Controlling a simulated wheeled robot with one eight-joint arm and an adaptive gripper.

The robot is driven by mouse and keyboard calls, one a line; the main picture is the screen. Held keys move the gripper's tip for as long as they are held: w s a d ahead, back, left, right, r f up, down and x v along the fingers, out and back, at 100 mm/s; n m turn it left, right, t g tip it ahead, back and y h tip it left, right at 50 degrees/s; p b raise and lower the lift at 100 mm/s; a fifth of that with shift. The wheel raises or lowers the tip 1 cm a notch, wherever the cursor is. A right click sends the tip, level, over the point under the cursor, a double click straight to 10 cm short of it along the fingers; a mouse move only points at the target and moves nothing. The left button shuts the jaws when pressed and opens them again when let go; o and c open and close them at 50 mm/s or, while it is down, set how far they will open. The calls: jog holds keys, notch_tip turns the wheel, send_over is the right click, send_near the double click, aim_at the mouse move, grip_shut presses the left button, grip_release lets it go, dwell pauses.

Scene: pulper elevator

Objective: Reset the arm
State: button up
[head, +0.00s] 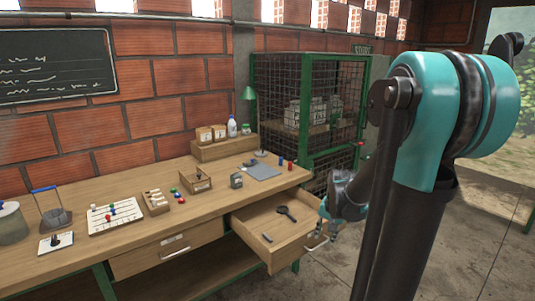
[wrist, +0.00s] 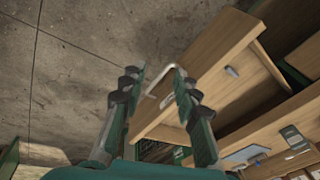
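My gripper (head: 324,232) is at the front of an open wooden drawer (head: 256,221) in the head view. In the wrist view my gripper (wrist: 155,88) has its two fingers spread apart, with nothing held between them. The drawer's pale handle (wrist: 162,68) shows between and beyond the fingertips; I cannot tell whether they touch it. The drawer (wrist: 245,92) is pulled out from the workbench. A dark round-headed tool (head: 286,211) and a small grey piece (head: 267,239) lie inside it.
The workbench (head: 80,258) carries a bead board (head: 115,214), small trays, bottles and a grey sheet (head: 262,171). A closed drawer (head: 165,250) is at left. A wire-mesh cabinet (head: 330,95) stands behind. Concrete floor (head: 325,275) is clear in front of the open drawer.

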jog(key=s+a+f+n, duration=0.1)
jog(key=s+n, duration=0.2)
jog(key=s, duration=0.4)
jog(key=s+a+f+n+t, duration=0.1)
jog(key=s+n, duration=0.2)
jog(key=s, duration=0.5)
jog(key=shift+a+f+h, duration=0.3)
jog(key=shift+f, duration=0.05)
